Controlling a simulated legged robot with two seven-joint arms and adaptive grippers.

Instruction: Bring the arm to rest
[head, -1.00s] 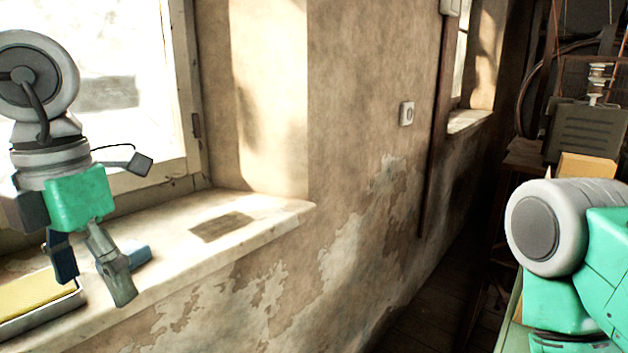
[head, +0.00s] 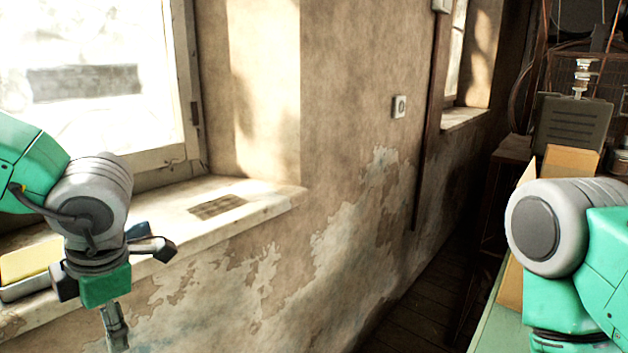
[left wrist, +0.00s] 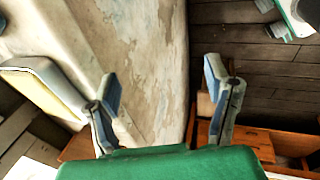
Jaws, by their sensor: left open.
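My left gripper (head: 115,328) hangs fingers down in front of the wall, below the edge of the window sill, in the lower left of the head view. Only one finger shows clearly there; the other is hidden or cut off. In the left wrist view both blue-padded fingers (left wrist: 162,85) stand wide apart with nothing between them. My right arm shows at the right edge of the head view, bent, with its gripper out of the picture.
The stone window sill (head: 245,203) carries a tray with a yellow block (head: 28,262), partly behind my left arm. A small blue object (head: 137,232) is mostly hidden by that arm. A wall socket (head: 399,106) and dark plank floor (head: 405,318) lie to the right.

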